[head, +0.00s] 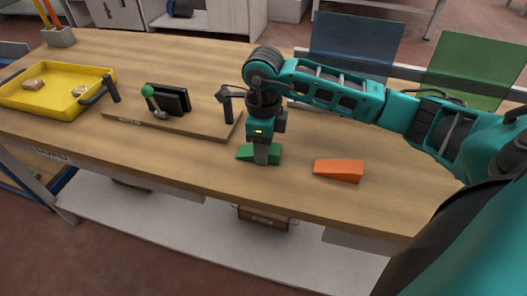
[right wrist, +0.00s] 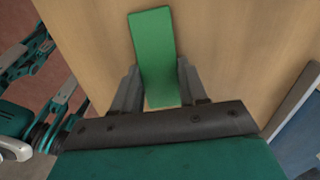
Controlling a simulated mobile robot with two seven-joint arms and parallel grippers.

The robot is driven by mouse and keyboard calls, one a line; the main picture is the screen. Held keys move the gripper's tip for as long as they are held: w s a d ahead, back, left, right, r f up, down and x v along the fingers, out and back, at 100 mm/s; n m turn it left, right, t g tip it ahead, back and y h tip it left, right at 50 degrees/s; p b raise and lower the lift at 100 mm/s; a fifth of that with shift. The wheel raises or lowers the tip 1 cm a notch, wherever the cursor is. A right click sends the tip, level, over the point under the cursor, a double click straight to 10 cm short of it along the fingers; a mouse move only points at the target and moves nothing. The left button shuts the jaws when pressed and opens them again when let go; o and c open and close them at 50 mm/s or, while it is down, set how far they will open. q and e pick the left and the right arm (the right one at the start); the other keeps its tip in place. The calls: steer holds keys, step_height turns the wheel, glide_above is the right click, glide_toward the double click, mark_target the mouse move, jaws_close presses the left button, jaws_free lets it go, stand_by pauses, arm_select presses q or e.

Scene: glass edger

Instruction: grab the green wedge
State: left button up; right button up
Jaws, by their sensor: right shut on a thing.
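The green wedge (head: 244,153) lies on the wooden table near its front edge in the head view. My right gripper (head: 261,158) points straight down over it, with its fingers around the wedge's middle. In the right wrist view, the wedge (right wrist: 153,50) sits between the two grey fingers of my right gripper (right wrist: 159,88), which is shut on it. The wedge seems to rest on the table; I cannot tell whether it is lifted at all.
An orange wedge (head: 338,171) lies just right of the green one. A wooden board (head: 190,124) with a green-knobbed device (head: 152,97) is at the left. Blue (head: 350,45) and green (head: 462,68) glass panels stand behind.

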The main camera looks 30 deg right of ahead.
steer(key=c, duration=0.5)
steer(key=shift+r, duration=0.15)
